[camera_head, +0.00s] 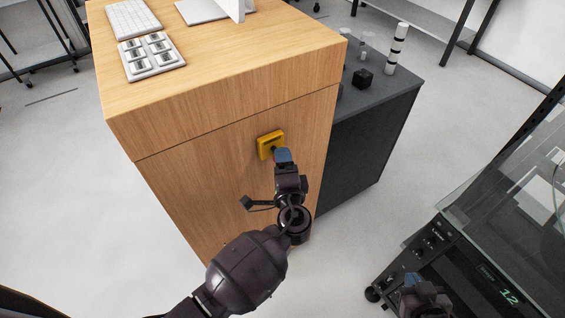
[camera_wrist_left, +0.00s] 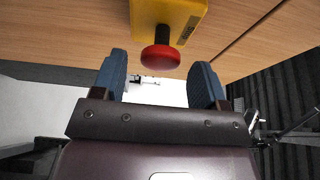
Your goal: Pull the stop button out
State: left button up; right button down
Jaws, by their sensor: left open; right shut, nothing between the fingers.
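The stop button is a yellow box (camera_head: 270,141) on the front face of the wooden cabinet in the head view; my left gripper hides its red cap there. In the left wrist view the yellow box (camera_wrist_left: 184,14) carries a round red button (camera_wrist_left: 160,57). My left gripper (camera_head: 280,156) is right in front of the box, with its blue fingers (camera_wrist_left: 161,80) open. The red button lies between and slightly beyond the fingertips, with gaps on both sides. My right gripper (camera_head: 414,280) is at the lower right of the head view, shut and empty, away from the button.
The wooden cabinet (camera_head: 200,115) bears a keyboard (camera_head: 133,19) and a switch panel (camera_head: 151,55). A dark side table (camera_head: 385,88) stands behind it with a black cube (camera_head: 362,78) and a striped cylinder (camera_head: 397,48). A black machine with a glass cover (camera_head: 500,180) stands at right.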

pick_arm(q)
jog(key=v, duration=1)
jog(key=shift+s+b, duration=0.15)
jog(key=shift+b, duration=0.25)
jog(key=shift+d, duration=0.1)
jog(key=w+a+f+n+g+h, duration=0.1)
jog(key=a+f+n+g+h, duration=0.25)
jog(key=f+n+h, duration=0.2)
jog(key=s+a+f+n+g+y, duration=0.1)
jog(key=s+a+f+n, duration=0.2)
jog(key=s+a, duration=0.4)
jog(key=s+a+f+n+g, duration=0.1)
jog(key=s+a+f+n, duration=0.2)
jog(key=a, duration=1.2)
jog(key=s+n, duration=0.3)
jog(key=s, duration=0.1)
jog(key=shift+a+f+g+y, duration=0.25)
jog(key=shift+f+g+y, duration=0.1)
jog(key=shift+f, duration=0.05)
jog(key=shift+s, duration=0.1)
